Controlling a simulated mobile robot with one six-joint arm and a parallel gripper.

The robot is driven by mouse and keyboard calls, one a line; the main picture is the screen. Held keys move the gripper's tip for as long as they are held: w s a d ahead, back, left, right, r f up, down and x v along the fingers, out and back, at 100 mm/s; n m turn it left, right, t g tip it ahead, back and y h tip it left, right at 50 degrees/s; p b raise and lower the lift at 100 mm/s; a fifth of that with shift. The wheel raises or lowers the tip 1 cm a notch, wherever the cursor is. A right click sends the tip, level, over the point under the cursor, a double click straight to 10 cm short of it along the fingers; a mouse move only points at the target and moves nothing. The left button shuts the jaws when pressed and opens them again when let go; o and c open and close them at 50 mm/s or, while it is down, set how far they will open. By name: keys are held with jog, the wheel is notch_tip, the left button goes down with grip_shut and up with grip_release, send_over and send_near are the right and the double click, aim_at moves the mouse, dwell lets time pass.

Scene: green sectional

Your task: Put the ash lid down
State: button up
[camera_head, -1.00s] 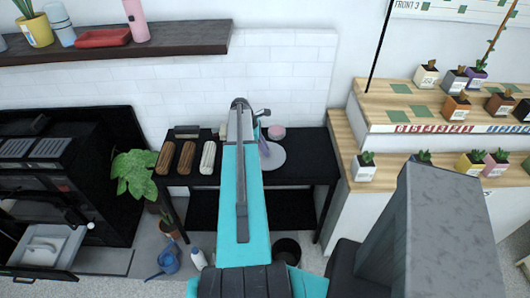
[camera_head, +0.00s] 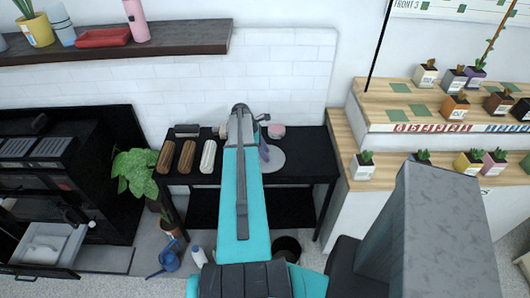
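My teal arm reaches to the back of a black table (camera_head: 300,172), and its end hides most of my gripper (camera_head: 262,120). Only small dark parts show beside the arm's tip, and its fingers cannot be made out. Three long slatted pieces lie side by side on the table's left: a dark brown one (camera_head: 165,156), a brown one (camera_head: 187,157) and a pale one (camera_head: 208,157). I cannot tell whether any is the ash lid. A small purple item (camera_head: 264,150) shows right of my arm, by a grey disc (camera_head: 275,160). No lid is clearly visible in my gripper.
A small dark box (camera_head: 187,130) and a pink round item (camera_head: 277,131) sit at the table's back. A tall plant (camera_head: 133,172) stands left, beside an open drawer (camera_head: 45,243). A stepped wooden plant stand (camera_head: 385,118) is at right. A shelf (camera_head: 170,42) hangs above.

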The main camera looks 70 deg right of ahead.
jog(key=shift+r, duration=0.2)
jog(key=b+v, duration=0.3)
jog(key=v, duration=0.9)
jog(key=shift+b, duration=0.35)
jog(key=shift+f, duration=0.1)
dwell(0.6)
jog(key=w+a+f+t, duration=0.1)
jog(key=w+a+f, duration=0.2)
jog(key=w+a, duration=0.55)
jog(key=w+a+f+m+t, duration=0.1)
jog(key=w+a+f, duration=0.2)
jog(key=w+a, duration=0.55)
jog(key=w+a+f+t, duration=0.1)
jog(key=w+a+f, duration=0.2)
jog(key=w+a, duration=0.55)
jog(key=s+a+f+m+t+y, duration=0.15)
jog(key=a+f, duration=0.25)
jog(key=a, duration=1.6)
jog(key=a+f+m, duration=0.2)
jog(key=a+f, duration=0.1)
jog(key=a, duration=1.7)
jog(key=s+f+g+b, duration=0.1)
jog(key=s+f+g, duration=0.2)
jog(key=s+f, duration=0.7)
jog(key=s+f+g+b, duration=0.1)
jog(key=s+f+g, duration=0.2)
jog(key=s+f, duration=0.7)
jog(key=s, duration=0.5)
jog(key=shift+d, duration=0.2)
